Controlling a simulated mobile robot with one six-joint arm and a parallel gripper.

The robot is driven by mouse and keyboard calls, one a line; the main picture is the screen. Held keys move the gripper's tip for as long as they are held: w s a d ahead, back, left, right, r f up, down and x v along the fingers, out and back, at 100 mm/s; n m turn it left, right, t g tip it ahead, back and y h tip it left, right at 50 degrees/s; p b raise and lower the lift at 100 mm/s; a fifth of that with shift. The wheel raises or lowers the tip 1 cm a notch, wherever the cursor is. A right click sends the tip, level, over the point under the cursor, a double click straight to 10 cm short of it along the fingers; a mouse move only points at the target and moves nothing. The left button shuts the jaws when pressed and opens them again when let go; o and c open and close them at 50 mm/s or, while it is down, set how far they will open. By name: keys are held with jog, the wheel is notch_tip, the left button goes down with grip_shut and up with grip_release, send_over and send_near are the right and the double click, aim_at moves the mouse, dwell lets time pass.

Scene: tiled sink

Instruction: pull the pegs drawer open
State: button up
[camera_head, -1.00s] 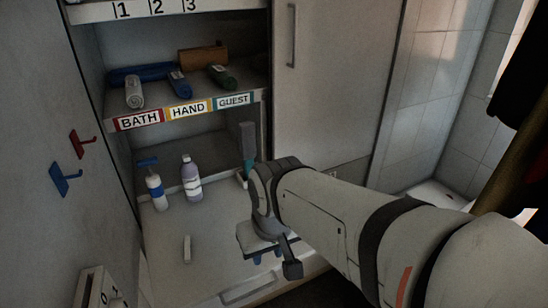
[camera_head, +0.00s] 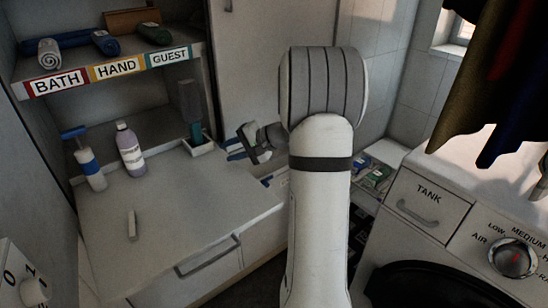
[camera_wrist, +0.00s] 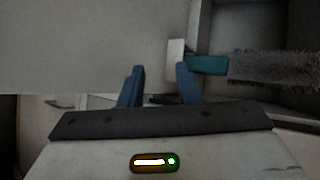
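No label reading "pegs" can be made out. A pale drawer (camera_head: 208,268) with a long bar handle (camera_head: 208,255) is under the counter's front edge, and it looks shut. Another small front (camera_head: 277,178) shows farther right, partly hidden by my arm. My gripper (camera_head: 238,149) is beyond the counter's right end, above and left of that front. In the wrist view its two blue fingers (camera_wrist: 158,84) stand apart with nothing between them. A handle (camera_wrist: 60,103) shows low at the left of that view.
The counter (camera_head: 185,205) carries a purple bottle (camera_head: 130,150), a blue-and-white bottle (camera_head: 91,170), a small white block (camera_head: 132,225) and a brush (camera_head: 191,110) in a holder. A machine with a TANK drawer (camera_head: 427,200) stands right. Cloths (camera_head: 490,80) hang above it.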

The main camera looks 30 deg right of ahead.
jog(key=w+d+f+m+t+h+b, duration=0.1)
jog(key=d+f+m+t+h+b, duration=0.15)
jog(key=d+f, duration=0.5)
jog(key=d+f+m+t+h+b, duration=0.2)
jog(key=d+f+b, duration=0.2)
jog(key=d, duration=0.7)
jog(key=w+d+f+m+t+h+b, duration=0.1)
jog(key=d+f+m+t+h+b, duration=0.15)
jog(key=d+f, duration=0.55)
jog(key=w+d+r, duration=0.1)
jog(key=w, duration=0.6)
jog(key=shift+w+d+n, duration=0.2)
jog(key=shift+w+n, duration=0.05)
jog(key=shift+n, duration=0.15)
grip_shut()
